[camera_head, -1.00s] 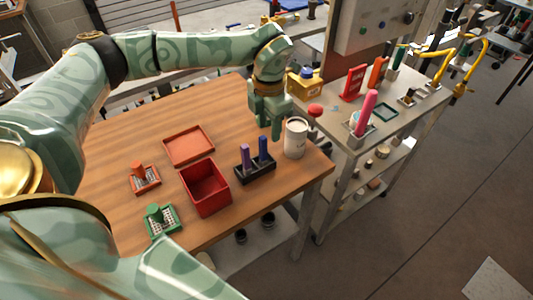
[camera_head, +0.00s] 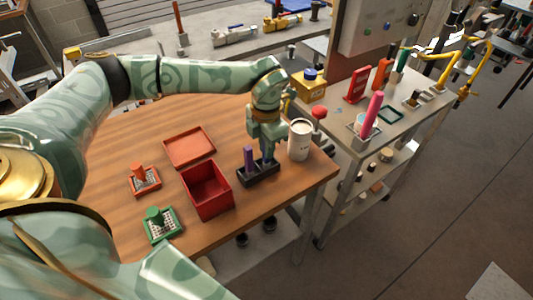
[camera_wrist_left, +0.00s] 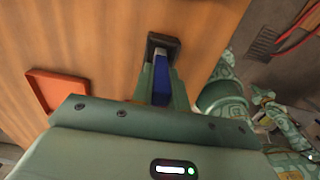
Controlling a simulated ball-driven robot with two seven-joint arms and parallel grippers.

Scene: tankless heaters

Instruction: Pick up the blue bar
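The blue bar (camera_wrist_left: 161,82) stands upright in a black holder (camera_head: 262,178) on the wooden table. In the wrist view it shows between the two fingers of my left gripper (camera_wrist_left: 162,88), with a finger close against each side. In the head view my left gripper (camera_head: 268,152) points down over the right part of the holder and hides most of the bar. It looks shut on the bar, which is still in the holder. A purple bar (camera_head: 249,158) stands in the same holder, left of the gripper. My right gripper is not in view.
A white canister (camera_head: 299,140) stands close to the right of the gripper. A red open box (camera_head: 207,190) is left of the holder, with a red lid (camera_head: 189,146) behind it. An orange piece (camera_head: 144,178) and a green piece (camera_head: 160,222) lie further left.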

